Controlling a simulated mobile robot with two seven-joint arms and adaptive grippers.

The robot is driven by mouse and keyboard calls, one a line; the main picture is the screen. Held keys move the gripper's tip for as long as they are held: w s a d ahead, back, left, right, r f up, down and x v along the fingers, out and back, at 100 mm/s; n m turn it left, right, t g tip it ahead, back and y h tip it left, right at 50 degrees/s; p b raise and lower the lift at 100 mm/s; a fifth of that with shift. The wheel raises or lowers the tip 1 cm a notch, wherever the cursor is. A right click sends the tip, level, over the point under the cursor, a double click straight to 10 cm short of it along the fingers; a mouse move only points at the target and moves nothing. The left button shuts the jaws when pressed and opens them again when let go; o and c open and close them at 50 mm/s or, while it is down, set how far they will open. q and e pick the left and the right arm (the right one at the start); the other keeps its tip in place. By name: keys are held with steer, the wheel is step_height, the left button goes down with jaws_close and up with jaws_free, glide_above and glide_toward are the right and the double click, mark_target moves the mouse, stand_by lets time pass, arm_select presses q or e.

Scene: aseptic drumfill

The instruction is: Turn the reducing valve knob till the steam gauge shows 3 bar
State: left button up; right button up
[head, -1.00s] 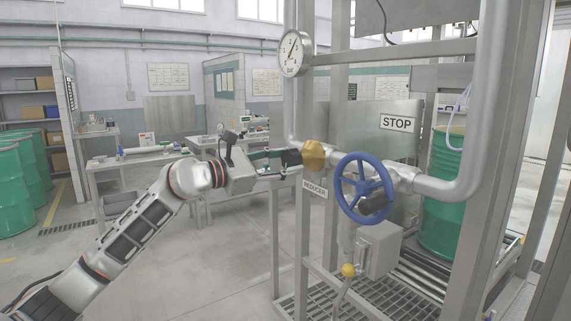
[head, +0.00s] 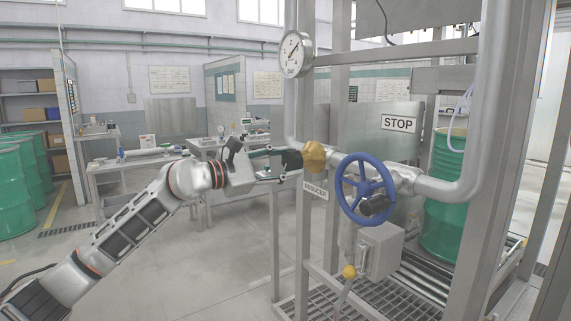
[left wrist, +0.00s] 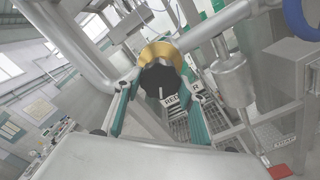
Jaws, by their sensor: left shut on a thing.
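The reducing valve has a brass body (head: 315,156) with a black knob (head: 292,160) on its left side, above a REDUCER label (head: 315,190). In the left wrist view the black knob (left wrist: 158,84), with a pale mark on its face, sits in front of the brass body (left wrist: 161,53). My left gripper (head: 286,159) is shut on the knob, with one green finger on each side of it in the left wrist view (left wrist: 160,90). The round white steam gauge (head: 294,54) hangs above; its dark needle slants to upper right, but its numbers are too small to read. My right gripper is out of view.
A blue handwheel (head: 365,189) stands just right of the valve on the same pipework. A steel frame post (head: 308,240) stands below the valve. The floor at left front is clear.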

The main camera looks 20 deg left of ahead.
arm_select(q)
steer(key=o, duration=1.1)
steer(key=v, duration=1.2)
